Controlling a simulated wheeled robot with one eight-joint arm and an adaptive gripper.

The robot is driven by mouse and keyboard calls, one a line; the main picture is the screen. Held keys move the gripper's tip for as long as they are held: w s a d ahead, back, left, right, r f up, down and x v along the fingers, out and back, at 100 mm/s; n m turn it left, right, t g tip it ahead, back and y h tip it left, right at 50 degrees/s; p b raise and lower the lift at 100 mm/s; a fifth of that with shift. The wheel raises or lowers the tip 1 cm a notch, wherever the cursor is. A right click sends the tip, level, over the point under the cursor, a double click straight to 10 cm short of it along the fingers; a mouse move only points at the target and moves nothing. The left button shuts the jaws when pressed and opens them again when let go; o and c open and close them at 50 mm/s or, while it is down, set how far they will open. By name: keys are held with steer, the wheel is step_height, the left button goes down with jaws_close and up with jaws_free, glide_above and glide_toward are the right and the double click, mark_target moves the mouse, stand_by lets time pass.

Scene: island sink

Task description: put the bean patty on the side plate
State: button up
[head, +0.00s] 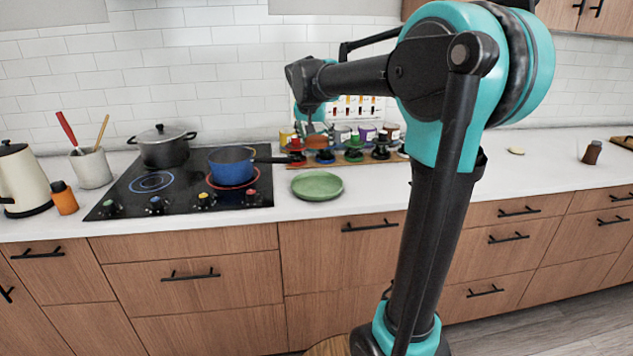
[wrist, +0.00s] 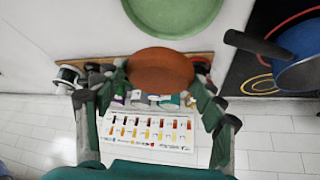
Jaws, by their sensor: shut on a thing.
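The bean patty (wrist: 160,70) is a flat, round, orange-brown disc. My gripper (wrist: 160,76) is shut on it, with one finger at each side in the wrist view. In the head view my gripper (head: 316,135) hangs over the back of the counter with the patty (head: 316,142) beneath it, partly hidden. The side plate (head: 317,186) is a round green plate on the counter, empty, in front of the gripper. It also shows in the wrist view (wrist: 172,14) at the top edge, just apart from the patty.
A wooden board (head: 347,159) with several jars and coloured items stands behind the plate. Left of the plate is the black cooktop (head: 130,190) with a blue pan (head: 232,165), whose handle points toward the board. The counter right of my arm is mostly clear.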

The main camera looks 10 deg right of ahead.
mark_target(318, 186)
step_height(318, 186, down, 15)
steer(key=shift+f, duration=0.1)
stand_by(0.3)
steer(key=o, duration=1.2)
steer(key=shift+f, duration=0.1)
steer(key=v, duration=1.2)
steer(key=s+d+f+n+g+y, duration=0.1)
steer(key=s+d+f+n, duration=0.1)
steer(key=s+f, duration=0.9)
steer(key=s+d+f+n+g+y, duration=0.1)
steer(key=s+d+f, duration=0.3)
steer(key=s+f, duration=0.7)
steer(key=s+n, duration=0.1)
steer(key=s, duration=0.3)
steer(key=shift+s+d+n, duration=0.2)
steer(key=shift+d+n, duration=0.1)
steer(key=shift+d, duration=0.05)
